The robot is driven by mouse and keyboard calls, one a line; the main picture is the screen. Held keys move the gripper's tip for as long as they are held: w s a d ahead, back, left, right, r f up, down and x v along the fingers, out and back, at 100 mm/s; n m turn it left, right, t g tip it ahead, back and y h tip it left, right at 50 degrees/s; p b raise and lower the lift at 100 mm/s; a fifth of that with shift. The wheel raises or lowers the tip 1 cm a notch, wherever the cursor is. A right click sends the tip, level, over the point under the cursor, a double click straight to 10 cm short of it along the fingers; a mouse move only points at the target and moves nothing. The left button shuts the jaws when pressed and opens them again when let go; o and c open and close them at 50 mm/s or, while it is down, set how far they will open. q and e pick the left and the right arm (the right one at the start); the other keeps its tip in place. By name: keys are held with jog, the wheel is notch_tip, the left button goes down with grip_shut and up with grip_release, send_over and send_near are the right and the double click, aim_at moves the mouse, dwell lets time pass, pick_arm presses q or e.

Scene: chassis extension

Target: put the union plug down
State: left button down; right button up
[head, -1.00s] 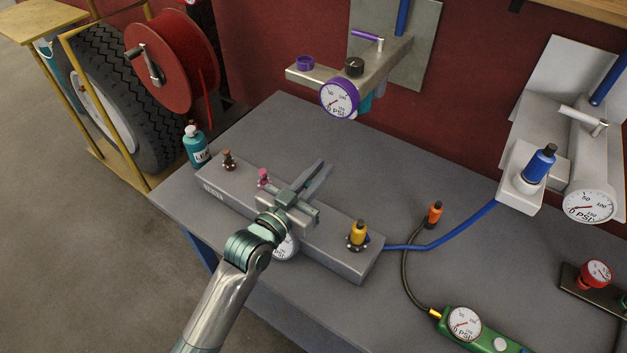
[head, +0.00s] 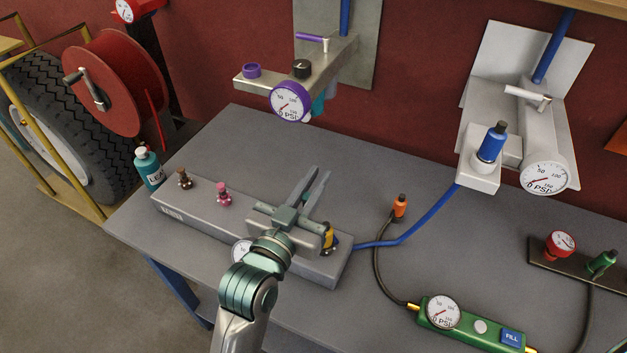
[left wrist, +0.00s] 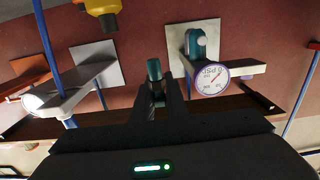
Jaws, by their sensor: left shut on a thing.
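My left gripper (head: 312,190) is above the right part of the long grey manifold block (head: 190,208), its fingers pointing up and to the back. In the left wrist view the gripper (left wrist: 158,95) is shut on a small dark piece with a teal end, the likely union plug (left wrist: 153,70). In the head view the gripper hides most of this piece. It appears to be held clear of the block. My right gripper is not in view.
A yellow fitting (head: 328,240) on the block is partly hidden by my gripper. Brown (head: 184,178) and pink (head: 223,194) fittings stand at its left. An orange-tipped hose (head: 400,207) and blue hose (head: 420,231) lie to the right. The table (head: 260,140) behind the block is clear.

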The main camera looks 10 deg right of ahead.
pick_arm(q)
jog(key=shift+a, duration=0.1)
dwell(0.4)
jog(key=w+a+f+n+t+y+b, duration=0.1)
jog(key=a+n+y, duration=0.2)
jog(key=a, duration=1.2)
jog(key=w+a+f+n+t+y+b, duration=0.1)
jog(key=a+n+y, duration=0.3)
jog(key=a, duration=1.1)
jog(key=f+t+y+b, duration=0.1)
jog(key=y, duration=0.2)
jog(key=shift+w+f+y, duration=0.15)
jog(key=shift+w+y, duration=0.15)
jog(key=shift+w, duration=0.05)
jog(key=shift+d, duration=0.1)
jog(key=s+d+r+m+g+h+p, duration=0.1)
jog(key=d+m+h, duration=0.2)
jog(key=d, duration=1.2)
jog(key=s+d+r+m+g+h+p, duration=0.1)
jog(key=d+m+h, duration=0.3)
jog(key=d, duration=1.1)
jog(key=r+g+h+p, duration=0.1)
jog(key=h, duration=0.2)
jog(key=shift+s+r+h, duration=0.15)
jog(key=shift+s+h, duration=0.15)
jog(key=shift+s, duration=0.05)
